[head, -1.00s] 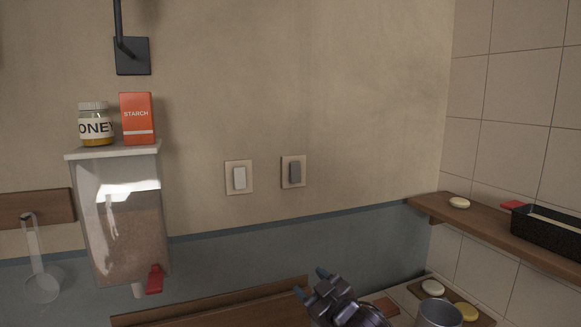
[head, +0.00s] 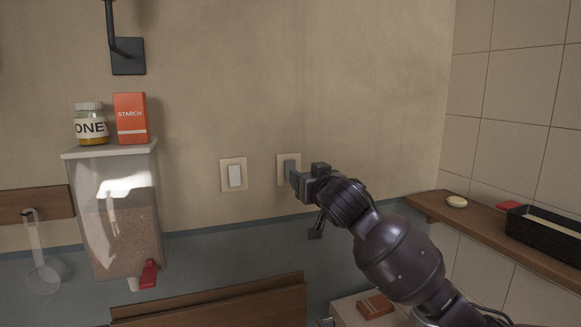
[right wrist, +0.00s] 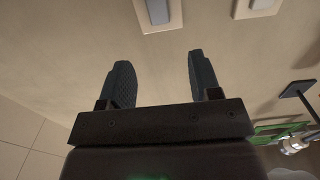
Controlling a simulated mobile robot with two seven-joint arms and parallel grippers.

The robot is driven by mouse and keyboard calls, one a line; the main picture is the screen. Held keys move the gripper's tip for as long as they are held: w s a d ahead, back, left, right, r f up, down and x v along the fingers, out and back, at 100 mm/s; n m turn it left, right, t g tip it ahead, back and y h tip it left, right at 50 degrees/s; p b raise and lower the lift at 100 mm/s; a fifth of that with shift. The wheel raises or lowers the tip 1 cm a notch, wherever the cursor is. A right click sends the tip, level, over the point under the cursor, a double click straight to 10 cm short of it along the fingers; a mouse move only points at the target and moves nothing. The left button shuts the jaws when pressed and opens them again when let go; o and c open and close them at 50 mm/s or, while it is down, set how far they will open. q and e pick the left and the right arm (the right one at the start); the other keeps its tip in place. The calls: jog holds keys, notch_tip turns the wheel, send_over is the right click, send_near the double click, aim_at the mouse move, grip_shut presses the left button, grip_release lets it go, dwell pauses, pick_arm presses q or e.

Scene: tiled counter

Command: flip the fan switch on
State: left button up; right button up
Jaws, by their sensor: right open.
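Two wall switches on square beige plates are side by side. The left one has a white rocker (head: 235,176), the right one a grey rocker (head: 289,164). No label shows which is the fan switch. My right gripper (head: 297,180) is at the right switch in the head view and hides part of its plate. In the right wrist view my right gripper (right wrist: 161,82) is open, with nothing between its fingers. A switch plate with a grey rocker (right wrist: 157,11) shows just beyond the fingertips, cut by the top edge. I cannot tell whether the fingers touch it. My left gripper is not in view.
A dispenser (head: 112,220) holding a honey jar (head: 90,126) and starch box (head: 131,119) hangs at left. A wooden shelf (head: 480,229) with a black tray (head: 552,236) is at right. The wall around the switches is clear.

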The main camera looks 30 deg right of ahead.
aim_at(290, 164)
jog(key=p+x, duration=0.1)
jog(key=x, duration=0.8)
jog(key=shift+p, duration=0.3)
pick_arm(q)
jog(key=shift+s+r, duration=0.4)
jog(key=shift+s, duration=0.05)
pick_arm(e)
jog(key=shift+x, duration=0.75)
jog(key=shift+c, duration=0.4)
jog(key=c, duration=0.8)
jog(key=t+b, duration=0.1)
jog(key=b, duration=0.1)
jog(key=f+t+b, duration=0.1)
jog(key=b, duration=0.2)
jog(key=shift+s+a, duration=0.1)
jog(key=shift+c, duration=0.2)
jog(key=shift+t+b, duration=0.5)
jog(key=shift+b, duration=0.25)
jog(key=shift+s+t+h+b, duration=0.1)
jog(key=shift+t+h+b, duration=0.3)
jog(key=shift+b, duration=0.1)
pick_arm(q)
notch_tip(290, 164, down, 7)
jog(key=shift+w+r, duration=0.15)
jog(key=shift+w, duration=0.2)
pick_arm(e)
jog(key=shift+r, duration=0.1)
